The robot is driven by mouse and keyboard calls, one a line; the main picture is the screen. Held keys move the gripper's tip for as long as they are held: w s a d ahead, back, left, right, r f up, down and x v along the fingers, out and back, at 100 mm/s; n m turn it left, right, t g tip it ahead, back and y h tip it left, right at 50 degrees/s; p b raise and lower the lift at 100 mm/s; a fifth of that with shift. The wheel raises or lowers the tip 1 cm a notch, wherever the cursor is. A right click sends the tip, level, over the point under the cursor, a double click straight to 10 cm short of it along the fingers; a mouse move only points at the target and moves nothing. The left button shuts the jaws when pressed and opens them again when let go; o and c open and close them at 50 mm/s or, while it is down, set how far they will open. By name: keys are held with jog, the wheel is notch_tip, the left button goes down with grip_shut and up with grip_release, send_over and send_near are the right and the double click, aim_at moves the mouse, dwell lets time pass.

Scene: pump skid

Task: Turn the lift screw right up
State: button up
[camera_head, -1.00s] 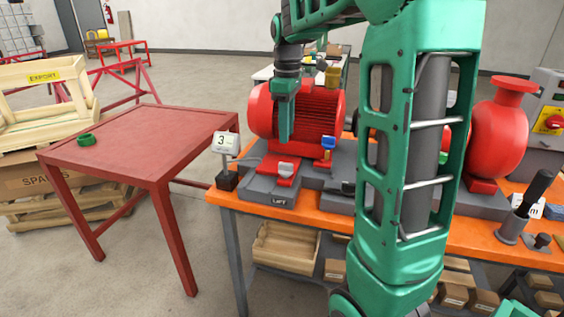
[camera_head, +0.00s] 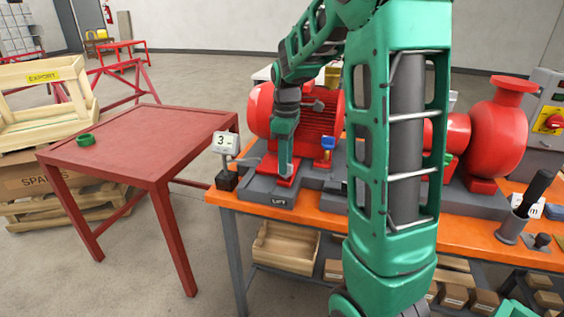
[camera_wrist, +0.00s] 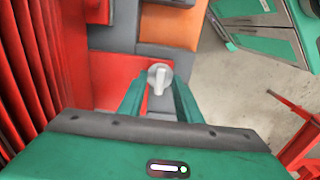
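The lift screw shows as a pale grey knob with a raised bar (camera_wrist: 160,78) in the wrist view. It lies between and just beyond the tips of my gripper (camera_wrist: 160,92). The two green fingers stand apart on either side, with a visible gap to the knob. In the head view my gripper (camera_head: 284,172) points down over the red motor foot, above the grey block (camera_head: 281,202) labelled LIFT. It hides the screw there. The small display (camera_head: 225,142) left of the block reads 3.
The red motor (camera_head: 322,115) stands close behind my gripper. A blue-topped bolt (camera_head: 327,143) is just right of it. The orange bench (camera_head: 315,209) carries the skid. A red table (camera_head: 140,135) with a green ring (camera_head: 85,140) stands to the left.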

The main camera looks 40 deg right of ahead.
jog(key=shift+c, duration=0.7)
grip_shut()
jog(key=shift+a, duration=0.2)
jog(key=shift+d, duration=0.1)
